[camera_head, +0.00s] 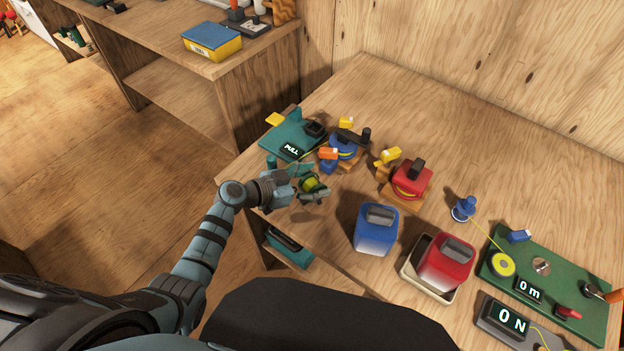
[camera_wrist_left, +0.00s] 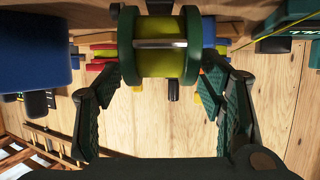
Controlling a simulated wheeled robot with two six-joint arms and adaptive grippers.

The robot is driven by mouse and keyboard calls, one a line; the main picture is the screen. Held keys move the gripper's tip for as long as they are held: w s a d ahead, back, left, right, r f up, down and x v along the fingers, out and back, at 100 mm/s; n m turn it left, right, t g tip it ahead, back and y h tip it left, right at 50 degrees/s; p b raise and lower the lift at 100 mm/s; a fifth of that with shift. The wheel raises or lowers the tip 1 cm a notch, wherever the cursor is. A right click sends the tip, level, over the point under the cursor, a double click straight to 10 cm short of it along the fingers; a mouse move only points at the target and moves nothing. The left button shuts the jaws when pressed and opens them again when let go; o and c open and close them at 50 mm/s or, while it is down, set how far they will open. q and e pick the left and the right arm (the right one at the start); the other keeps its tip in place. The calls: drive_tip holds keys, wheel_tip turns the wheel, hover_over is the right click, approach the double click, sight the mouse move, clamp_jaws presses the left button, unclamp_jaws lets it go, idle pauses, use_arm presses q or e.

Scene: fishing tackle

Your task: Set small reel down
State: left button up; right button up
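The small reel, a spool with dark green flanges and yellow-green line, is between my left gripper's fingers in the left wrist view (camera_wrist_left: 160,62). The reel also shows in the head view (camera_head: 310,184), over the table's near left part. My left gripper (camera_head: 312,188) comes in from the left, its fingers reaching the reel's two flanges, so it appears shut on it. In the left wrist view, the gripper (camera_wrist_left: 160,85) has a finger on each side. Whether the reel touches the table is hard to tell. My right gripper is not in view.
A green board with a PULL display (camera_head: 291,150), a blue reel (camera_head: 344,150) and a red reel (camera_head: 411,182) stand beyond. The back middle is clear.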

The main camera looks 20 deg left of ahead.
use_arm(q)
drive_tip(key=shift+s+a+r+p, duration=0.15)
drive_tip(key=shift+a+r+p, duration=0.1)
drive_tip(key=shift+p, duration=0.1)
drive_tip(key=v, duration=1.1)
drive_tip(key=shift+s, duration=0.15)
drive_tip(key=shift+r, duration=0.1)
